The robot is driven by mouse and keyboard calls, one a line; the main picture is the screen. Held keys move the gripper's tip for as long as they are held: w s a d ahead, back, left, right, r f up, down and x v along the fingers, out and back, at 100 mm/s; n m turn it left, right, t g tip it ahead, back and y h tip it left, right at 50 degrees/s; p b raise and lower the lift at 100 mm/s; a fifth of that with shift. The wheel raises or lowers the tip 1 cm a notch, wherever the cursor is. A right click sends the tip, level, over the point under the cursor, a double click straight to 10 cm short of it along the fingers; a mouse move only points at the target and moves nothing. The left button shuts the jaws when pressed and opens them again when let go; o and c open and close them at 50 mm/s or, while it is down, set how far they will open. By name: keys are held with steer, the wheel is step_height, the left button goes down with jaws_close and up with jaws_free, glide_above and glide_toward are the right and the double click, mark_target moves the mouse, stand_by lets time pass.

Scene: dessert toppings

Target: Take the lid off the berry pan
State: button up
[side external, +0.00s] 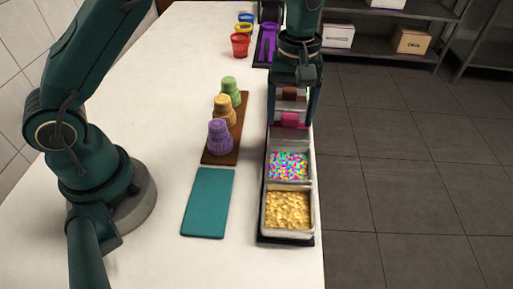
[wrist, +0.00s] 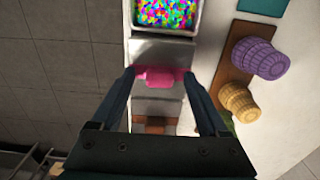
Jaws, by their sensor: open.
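A metal lid with a pink handle (side external: 290,119), taken as the berry pan's lid, covers a pan in the tray row just behind the sprinkle pan. The pink handle also shows in the wrist view (wrist: 158,77). My gripper (side external: 291,122) is open above this lid, pointing down. In the wrist view, my gripper's fingertips (wrist: 160,72) stand on either side of the pink handle. I cannot tell whether they touch it. The pan's contents are hidden under the lid.
A brown-handled lid (side external: 290,94) lies just behind. Open pans of coloured sprinkles (side external: 288,166) and yellow flakes (side external: 288,210) are in front. Stacked cups (side external: 220,137) stand on a brown board left of the row, near a teal mat (side external: 208,203). The table edge is close on the right.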

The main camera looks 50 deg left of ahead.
jaws_close()
steer(key=shift+r, duration=0.1)
